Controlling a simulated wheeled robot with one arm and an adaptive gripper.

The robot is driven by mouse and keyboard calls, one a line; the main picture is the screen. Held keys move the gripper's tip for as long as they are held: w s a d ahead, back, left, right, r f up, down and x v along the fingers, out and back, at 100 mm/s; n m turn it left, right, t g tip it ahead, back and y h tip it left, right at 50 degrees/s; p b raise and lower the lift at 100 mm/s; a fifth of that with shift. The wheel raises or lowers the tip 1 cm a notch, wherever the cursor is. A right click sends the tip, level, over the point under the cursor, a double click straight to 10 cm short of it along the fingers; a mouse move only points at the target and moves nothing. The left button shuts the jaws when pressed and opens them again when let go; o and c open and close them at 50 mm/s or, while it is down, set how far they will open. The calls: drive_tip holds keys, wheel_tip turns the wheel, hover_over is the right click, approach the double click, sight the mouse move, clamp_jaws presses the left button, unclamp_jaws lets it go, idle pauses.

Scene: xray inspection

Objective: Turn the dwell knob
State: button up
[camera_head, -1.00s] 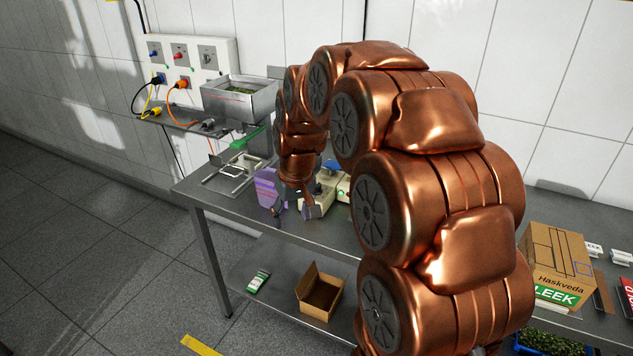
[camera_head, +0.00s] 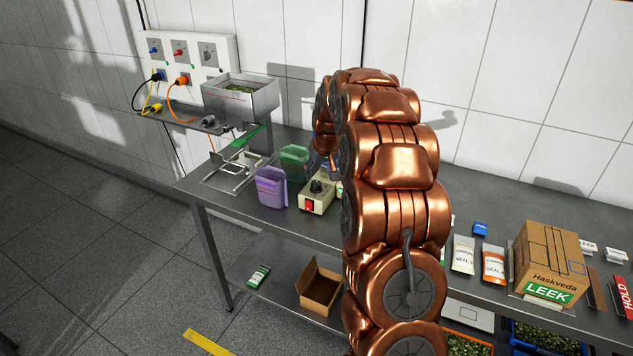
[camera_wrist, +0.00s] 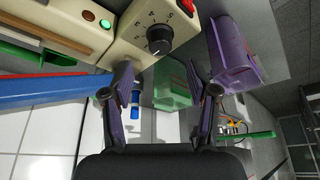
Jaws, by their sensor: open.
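The dwell knob is the round black knob (camera_head: 316,186) on top of a cream control box (camera_head: 322,203) with a red switch. In the wrist view the knob (camera_wrist: 159,41) has a white pointer line and a printed number scale around it. My gripper (camera_wrist: 160,85) is open and empty. Its two fingers are spread, and the knob lies beyond their tips, roughly in line with the gap and not touched.
A purple container (camera_head: 271,187) stands left of the box, and a green container (camera_head: 294,160) behind it. A cardboard LEEK carton (camera_head: 549,262) and seal pouches lie to the right. A metal frame (camera_head: 231,174) is at the table's left end.

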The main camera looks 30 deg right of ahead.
sight(317, 183)
drive_tip(key=shift+p+x, duration=1.1)
drive_tip(key=shift+x, duration=2.25)
drive_tip(key=shift+a, duration=0.1)
drive_tip(key=shift+c, duration=0.3)
drive_tip(key=shift+s, duration=0.1)
clamp_jaws()
